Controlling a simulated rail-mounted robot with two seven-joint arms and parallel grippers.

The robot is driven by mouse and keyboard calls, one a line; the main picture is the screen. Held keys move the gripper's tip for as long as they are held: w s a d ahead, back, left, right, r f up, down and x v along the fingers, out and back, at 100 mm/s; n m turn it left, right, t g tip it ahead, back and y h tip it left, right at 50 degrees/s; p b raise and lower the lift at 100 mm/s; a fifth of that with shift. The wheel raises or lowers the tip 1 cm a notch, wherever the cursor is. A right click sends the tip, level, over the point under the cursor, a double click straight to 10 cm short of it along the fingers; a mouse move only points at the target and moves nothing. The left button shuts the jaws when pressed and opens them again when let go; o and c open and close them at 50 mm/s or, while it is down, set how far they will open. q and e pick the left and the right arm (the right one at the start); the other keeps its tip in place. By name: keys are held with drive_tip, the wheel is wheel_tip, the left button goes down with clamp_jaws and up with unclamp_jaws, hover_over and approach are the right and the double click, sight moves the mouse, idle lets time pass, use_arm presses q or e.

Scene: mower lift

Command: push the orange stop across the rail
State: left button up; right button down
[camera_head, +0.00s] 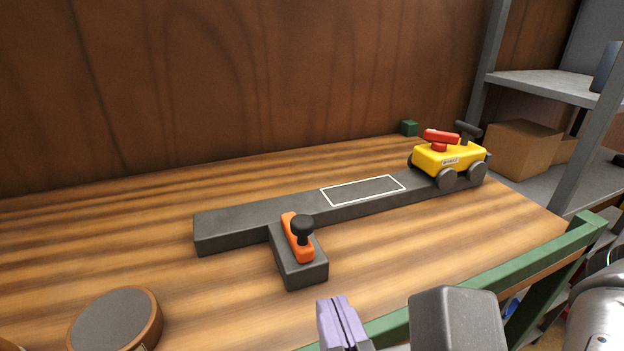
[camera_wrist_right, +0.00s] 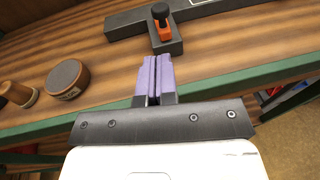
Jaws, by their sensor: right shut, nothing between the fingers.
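The orange stop (camera_head: 298,240) with a black knob lies on a short dark side arm (camera_head: 303,272) that juts toward me from the long dark rail (camera_head: 235,222). Its far end reaches the near edge of the rail. A yellow mower (camera_head: 450,158) with a red handle stands on the rail's right end. A white outlined rectangle (camera_head: 362,190) marks the rail between them. My right gripper (camera_head: 341,322), with purple fingers, is shut and empty, nearer to me than the stop and apart from it. In the right wrist view the fingers (camera_wrist_right: 155,77) point toward the stop (camera_wrist_right: 163,30).
A round wooden disc with a grey top (camera_head: 115,320) sits at the front left of the table. A green bar (camera_head: 480,285) runs along the table's front edge. Shelves with a cardboard box (camera_head: 522,147) stand at right.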

sight(304, 231)
drive_tip(key=p+x, duration=0.2)
drive_tip(key=x, duration=0.9)
use_arm(q)
wheel_tip(304, 231, up, 2)
drive_tip(key=shift+a+r, duration=0.1)
use_arm(e)
drive_tip(key=shift+w, duration=0.15)
